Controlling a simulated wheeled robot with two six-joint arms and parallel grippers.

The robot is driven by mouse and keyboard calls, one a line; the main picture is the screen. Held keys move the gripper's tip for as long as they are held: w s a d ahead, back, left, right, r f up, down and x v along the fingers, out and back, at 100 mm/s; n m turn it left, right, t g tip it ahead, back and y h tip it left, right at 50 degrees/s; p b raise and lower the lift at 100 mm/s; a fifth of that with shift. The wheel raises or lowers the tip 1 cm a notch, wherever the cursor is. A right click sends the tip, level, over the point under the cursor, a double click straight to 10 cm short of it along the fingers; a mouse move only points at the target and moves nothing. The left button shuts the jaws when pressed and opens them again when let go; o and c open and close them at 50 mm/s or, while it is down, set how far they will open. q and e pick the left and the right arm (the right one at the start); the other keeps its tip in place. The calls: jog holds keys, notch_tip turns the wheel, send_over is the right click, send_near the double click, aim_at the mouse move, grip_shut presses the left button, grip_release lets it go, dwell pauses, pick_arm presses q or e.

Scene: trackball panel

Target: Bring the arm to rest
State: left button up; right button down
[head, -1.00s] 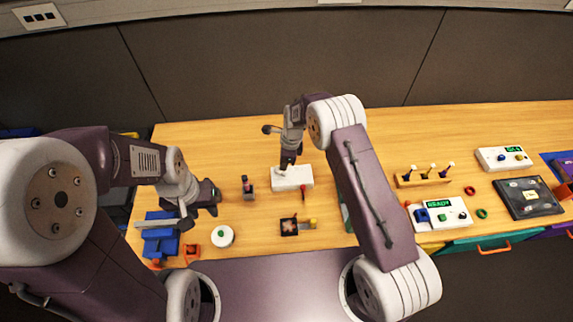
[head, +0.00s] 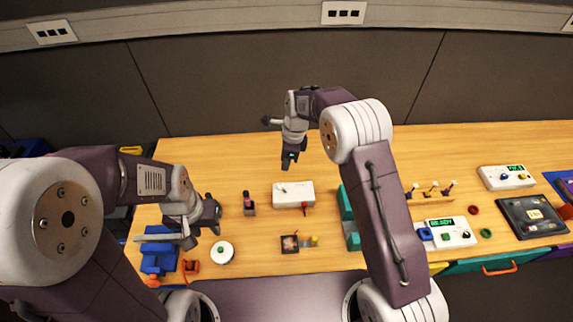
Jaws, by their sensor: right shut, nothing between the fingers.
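My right gripper (head: 288,164) is shut and empty. It hangs fingers down in the air over the back of the wooden table (head: 400,150), apart from the white box below it. The white box (head: 290,190) has a small red part at its front edge; details on its top are too small to tell. My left gripper (head: 208,226) is at the table's left side, above and beside the blue blocks and the white round button unit. Its finger gap is not clear to see.
Blue blocks (head: 158,257) and a white round unit with a green button (head: 222,252) are at the front left. A dark joystick-like piece (head: 249,204) and a small dark panel (head: 290,244) stand mid-table. White display boxes (head: 447,233) and a dark board (head: 531,216) are at right.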

jog(key=shift+w+a+f, duration=0.1)
jog(key=s+d+r+t+b, duration=0.1)
jog(key=s+d+r+b, duration=0.2)
jog(key=s+d+r, duration=0.5)
jog(key=s+d+f+n, duration=0.3)
jog(key=s+n, duration=0.4)
jog(key=n, duration=0.2)
jog(key=s+d+f+n+h, duration=0.1)
jog(key=s+d+f+n, duration=0.2)
jog(key=s+n, duration=0.5)
jog(key=shift+f+n+h+b, duration=0.3)
jog(key=shift+f+n, duration=0.45)
jog(key=shift+n, duration=0.35)
